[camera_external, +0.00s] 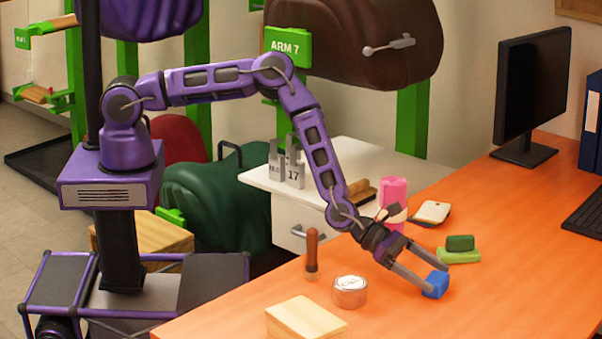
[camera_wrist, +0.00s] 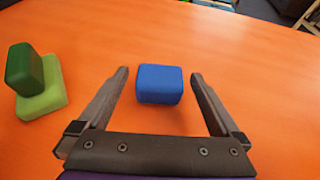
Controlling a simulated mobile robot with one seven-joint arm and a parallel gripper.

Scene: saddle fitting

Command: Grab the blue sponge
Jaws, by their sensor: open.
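The blue sponge (camera_external: 435,284) is a small block lying on the orange table. In the wrist view the blue sponge (camera_wrist: 160,84) sits between the tips of my gripper (camera_wrist: 160,80), with a gap on each side. My gripper (camera_external: 434,276) is open and reaches down to the sponge in the external view. Nothing is held. I cannot tell exactly how high the fingertips are above the table.
A dark green sponge (camera_wrist: 25,69) rests on a light green sponge (camera_wrist: 42,95), left of my gripper in the wrist view. A tin (camera_external: 350,292), a wooden block (camera_external: 305,318) and a wooden-handled tool (camera_external: 312,252) stand nearby.

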